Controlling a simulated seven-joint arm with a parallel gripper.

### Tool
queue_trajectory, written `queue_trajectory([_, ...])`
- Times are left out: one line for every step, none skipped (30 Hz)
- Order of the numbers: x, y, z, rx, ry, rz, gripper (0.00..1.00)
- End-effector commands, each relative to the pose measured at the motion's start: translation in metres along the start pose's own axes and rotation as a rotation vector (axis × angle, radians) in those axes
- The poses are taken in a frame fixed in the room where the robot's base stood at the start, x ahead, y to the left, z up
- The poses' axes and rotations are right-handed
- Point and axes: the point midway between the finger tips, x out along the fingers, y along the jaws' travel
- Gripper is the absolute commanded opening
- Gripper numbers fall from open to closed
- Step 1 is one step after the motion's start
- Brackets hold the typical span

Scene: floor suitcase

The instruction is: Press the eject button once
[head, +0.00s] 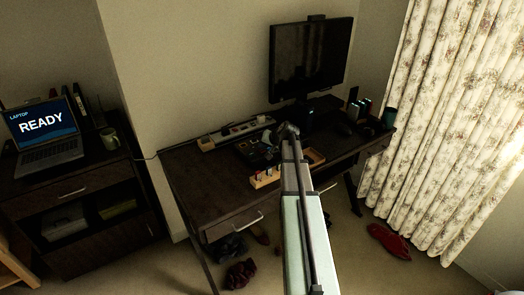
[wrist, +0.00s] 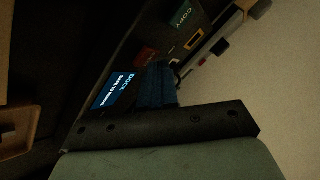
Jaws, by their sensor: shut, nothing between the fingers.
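A dark dock stands on the desk in the head view (head: 252,150), partly hidden behind my arm. In the wrist view its lit blue screen (wrist: 115,90) reads "DOCK", with a smaller line that seems to say it is safe to remove. A red label (wrist: 146,57) and a green label marked "COPY" (wrist: 181,14) sit further up; the red label's text is unreadable. The eject button itself cannot be made out. My gripper (wrist: 161,72) is shut and empty beside the screen, near the red label; it also shows over the desk in the head view (head: 288,130). Contact cannot be told.
A power strip (head: 237,130) lies behind the dock, and a wooden holder with small sticks (head: 265,179) stands in front. A monitor (head: 312,58) rises behind. A laptop (head: 42,130) showing "READY" and a mug (head: 110,138) stand on the left cabinet.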

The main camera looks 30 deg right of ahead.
Motion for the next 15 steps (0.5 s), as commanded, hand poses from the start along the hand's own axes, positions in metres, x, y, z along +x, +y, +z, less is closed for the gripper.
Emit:
queue_trajectory([-0.0015,-0.0010,-0.0012,0.000,0.000,0.000,0.00])
queue_trajectory([-0.0024,-0.0017,-0.0019,-0.001,0.001,0.000,0.00])
queue_trajectory([-0.0038,-0.0026,-0.0029,-0.001,0.001,0.000,0.00])
queue_trajectory([-0.0048,-0.0034,-0.0038,-0.001,0.001,0.000,0.00])
queue_trajectory([-0.0058,-0.0041,-0.0045,-0.001,0.001,0.000,0.00])
queue_trajectory([-0.0070,-0.0050,-0.0053,-0.001,0.001,0.000,0.00])
queue_trajectory([-0.0079,-0.0056,-0.0059,-0.001,0.001,0.000,0.00])
queue_trajectory([-0.0085,-0.0061,-0.0063,-0.001,0.001,0.000,0.00])
queue_trajectory([-0.0091,-0.0065,-0.0066,-0.001,0.000,0.000,0.00])
queue_trajectory([-0.0094,-0.0067,-0.0068,-0.001,0.000,0.000,0.00])
queue_trajectory([-0.0096,-0.0069,-0.0069,-0.001,0.000,0.000,0.00])
queue_trajectory([-0.0096,-0.0069,-0.0070,0.000,0.000,0.000,0.00])
queue_trajectory([-0.0096,-0.0068,-0.0069,0.000,0.000,0.000,0.00])
queue_trajectory([-0.0096,-0.0068,-0.0069,0.000,0.000,0.000,0.00])
queue_trajectory([-0.0096,-0.0068,-0.0069,0.000,0.000,0.000,0.00])
